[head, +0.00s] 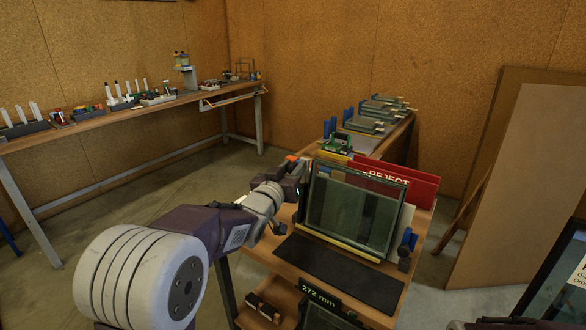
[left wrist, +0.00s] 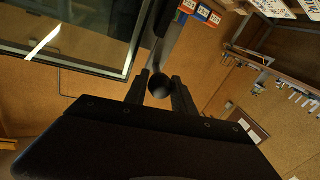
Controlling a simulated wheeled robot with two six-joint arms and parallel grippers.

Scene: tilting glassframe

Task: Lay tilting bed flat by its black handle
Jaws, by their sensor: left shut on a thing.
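The tilting bed stands raised at a steep lean on the wooden bench, with a dark-rimmed glass pane (head: 352,208) on it and a yellow strip along its lower edge. The pane also fills the upper left of the left wrist view (left wrist: 70,30). My left gripper (head: 300,180) is at the bed's upper left side. In the left wrist view its two fingers (left wrist: 163,98) are shut around the round end of the black handle (left wrist: 158,82). In the head view the handle is hidden by the gripper.
A black mat (head: 338,274) lies bare in front of the bed. A red REJECT bin (head: 398,178) stands close behind it. A 272 mm display (head: 318,298) sits at the bench's front edge. A side bench (head: 130,118) with small parts runs along the left wall.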

